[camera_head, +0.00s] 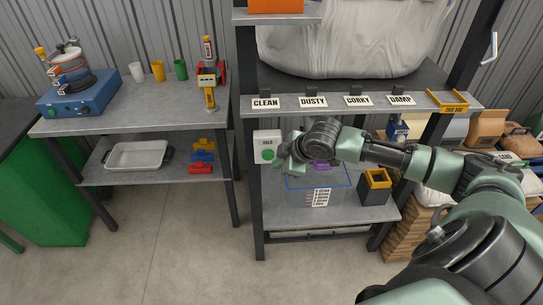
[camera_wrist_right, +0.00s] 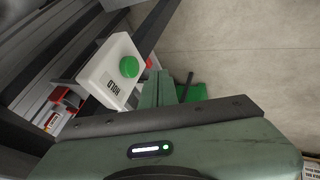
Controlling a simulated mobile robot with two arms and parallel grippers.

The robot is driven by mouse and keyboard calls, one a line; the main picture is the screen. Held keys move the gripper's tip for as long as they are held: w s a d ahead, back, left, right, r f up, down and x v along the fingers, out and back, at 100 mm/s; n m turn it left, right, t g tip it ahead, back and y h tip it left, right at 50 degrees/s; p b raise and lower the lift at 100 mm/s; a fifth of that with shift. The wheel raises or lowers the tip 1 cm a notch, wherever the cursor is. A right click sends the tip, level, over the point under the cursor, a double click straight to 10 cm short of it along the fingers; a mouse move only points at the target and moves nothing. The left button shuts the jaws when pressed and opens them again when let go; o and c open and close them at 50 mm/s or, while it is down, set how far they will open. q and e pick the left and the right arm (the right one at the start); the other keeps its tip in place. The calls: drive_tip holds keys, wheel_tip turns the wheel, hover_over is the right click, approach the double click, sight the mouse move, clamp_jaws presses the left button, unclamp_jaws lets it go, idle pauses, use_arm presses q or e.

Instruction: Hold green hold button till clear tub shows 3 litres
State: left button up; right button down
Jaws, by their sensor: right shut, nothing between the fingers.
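The white hold box (camera_head: 267,141) with its green button (camera_head: 268,155) is fixed to the front left post of the rack. The box (camera_wrist_right: 112,70) and the green button (camera_wrist_right: 129,66) also show in the right wrist view, the button seemingly not pressed by anything. My right gripper (camera_head: 283,164) is shut and empty just right of the button; its fingertips (camera_wrist_right: 157,82) show beside it. Contact cannot be told. The clear tub (camera_head: 339,194) with blue rim and a printed scale stands on the lower shelf, partly behind my arm. Its level is unreadable. My left gripper is out of view.
A purple part (camera_head: 320,164) shows above the tub. A dark box with yellow top (camera_head: 376,184) stands to its right. Labels including CLEAN (camera_head: 266,103) line the shelf edge above. A bench (camera_head: 130,107) stands left; the floor between is clear.

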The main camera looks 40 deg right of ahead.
sight(271, 158)
drive_tip(key=w+f, duration=0.1)
drive_tip(key=w, duration=0.1)
drive_tip(key=w+d+f+p, duration=0.1)
drive_tip(key=w, duration=0.1)
drive_tip(key=w+f, duration=0.1)
drive_tip(key=w, duration=0.1)
drive_tip(key=shift+d+f+p, duration=0.25)
drive_tip(key=shift+d+p, duration=0.05)
drive_tip(key=shift+d, duration=0.05)
